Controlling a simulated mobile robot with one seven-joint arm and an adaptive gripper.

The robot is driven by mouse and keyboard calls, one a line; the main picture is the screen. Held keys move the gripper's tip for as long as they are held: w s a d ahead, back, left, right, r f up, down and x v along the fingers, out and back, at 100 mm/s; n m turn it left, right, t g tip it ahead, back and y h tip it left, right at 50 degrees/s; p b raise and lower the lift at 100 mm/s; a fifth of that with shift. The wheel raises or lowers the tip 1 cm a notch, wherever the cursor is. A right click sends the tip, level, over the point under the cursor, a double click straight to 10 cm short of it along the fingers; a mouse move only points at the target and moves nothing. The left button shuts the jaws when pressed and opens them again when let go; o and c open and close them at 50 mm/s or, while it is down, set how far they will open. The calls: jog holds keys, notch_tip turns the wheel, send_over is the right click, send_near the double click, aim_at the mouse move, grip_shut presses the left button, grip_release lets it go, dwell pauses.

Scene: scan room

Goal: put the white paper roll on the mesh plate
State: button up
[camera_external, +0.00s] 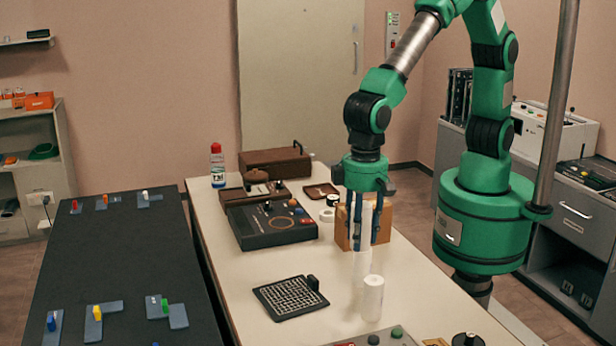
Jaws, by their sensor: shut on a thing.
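My gripper (367,238) points straight down over the right part of the white table. Its fingers are shut on a white paper roll (366,222), held upright in front of a brown box. The fingers hide its sides, and I cannot tell how far its lower end is from the table. The mesh plate (268,301), a black square with a light grid, lies flat on the table, nearer the camera and to the left of my gripper. Nothing lies on its grid; a small dark knob stands at its right corner.
A second white cylinder (372,298) stands upright right of the mesh plate. The brown box (342,230) is just behind the roll. A black console (270,226) sits to the left. A control panel (375,339) is at the near edge. Bare tabletop lies between gripper and plate.

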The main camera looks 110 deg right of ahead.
jog(key=w+d+f+m, duration=0.1)
jog(key=w+d+m, duration=0.1)
jog(key=w+d, duration=0.35)
jog(key=w+d+m, duration=0.1)
jog(key=w+d, duration=0.2)
jog(key=w, duration=0.5)
send_over(290, 296)
notch_tip(290, 296, down, 4)
jog(key=f, duration=0.1)
jog(key=shift+f, duration=0.15)
jog(key=shift+f, duration=0.1)
jog(key=shift+f+b, duration=0.7)
jog(key=shift+f, duration=1.7)
jog(key=shift+f+b, duration=0.5)
jog(key=shift+f, duration=2)
jog(key=shift+f, duration=0.2)
